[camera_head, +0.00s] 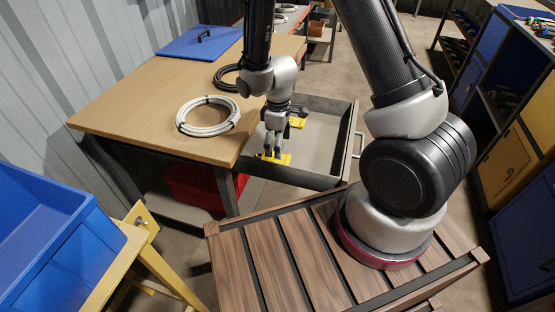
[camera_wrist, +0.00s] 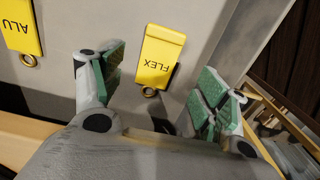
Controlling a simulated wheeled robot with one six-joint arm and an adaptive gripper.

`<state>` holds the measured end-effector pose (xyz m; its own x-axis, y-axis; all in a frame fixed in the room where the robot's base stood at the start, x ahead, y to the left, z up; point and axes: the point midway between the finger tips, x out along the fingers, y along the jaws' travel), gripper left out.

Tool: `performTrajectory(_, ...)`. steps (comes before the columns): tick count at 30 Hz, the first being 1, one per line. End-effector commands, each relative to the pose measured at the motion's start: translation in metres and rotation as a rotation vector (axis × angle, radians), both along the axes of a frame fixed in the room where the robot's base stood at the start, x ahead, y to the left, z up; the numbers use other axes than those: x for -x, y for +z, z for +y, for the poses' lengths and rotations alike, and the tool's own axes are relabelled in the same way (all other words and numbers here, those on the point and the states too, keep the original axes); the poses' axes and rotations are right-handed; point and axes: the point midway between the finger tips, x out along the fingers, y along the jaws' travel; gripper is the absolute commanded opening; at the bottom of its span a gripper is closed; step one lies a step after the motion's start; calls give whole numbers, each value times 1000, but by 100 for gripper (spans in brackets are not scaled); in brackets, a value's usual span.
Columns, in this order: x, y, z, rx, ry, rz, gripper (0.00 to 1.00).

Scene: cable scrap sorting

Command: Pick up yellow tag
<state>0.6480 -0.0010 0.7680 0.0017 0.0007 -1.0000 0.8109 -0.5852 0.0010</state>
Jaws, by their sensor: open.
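A yellow tag (camera_wrist: 157,57) printed "FLEX" lies in a grey open drawer, between and just beyond my open fingers in the wrist view. In the head view this tag (camera_head: 284,158) shows near the drawer's front left, partly hidden by my gripper. A second yellow tag (camera_wrist: 20,27) printed "ALU" lies to the left in the wrist view; in the head view a yellow tag (camera_head: 297,122) shows farther back in the drawer. My gripper (camera_wrist: 157,97) is open and empty, pointing down over the drawer. In the head view my gripper (camera_head: 272,157) is at the near tag.
The drawer (camera_head: 340,140) has raised walls around the tags and stands pulled out beside a wooden table (camera_head: 150,100). A white cable coil (camera_head: 207,129) and a black coil (camera_head: 222,84) lie on the table. A blue bin (camera_head: 45,225) stands at the left, a red crate (camera_head: 195,185) below.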

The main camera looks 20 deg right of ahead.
Motion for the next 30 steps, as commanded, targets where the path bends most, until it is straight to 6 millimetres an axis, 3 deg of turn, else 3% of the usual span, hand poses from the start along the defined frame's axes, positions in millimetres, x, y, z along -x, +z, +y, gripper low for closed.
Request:
performTrajectory(10, 6, -50, -10, 1, -2, 3, 74)
performTrajectory(19, 5, -56, -9, 1, -3, 2, 74)
performTrajectory(26, 5, -56, -9, 1, -3, 2, 35)
performTrajectory(30, 5, -56, -9, 0, -3, 1, 33)
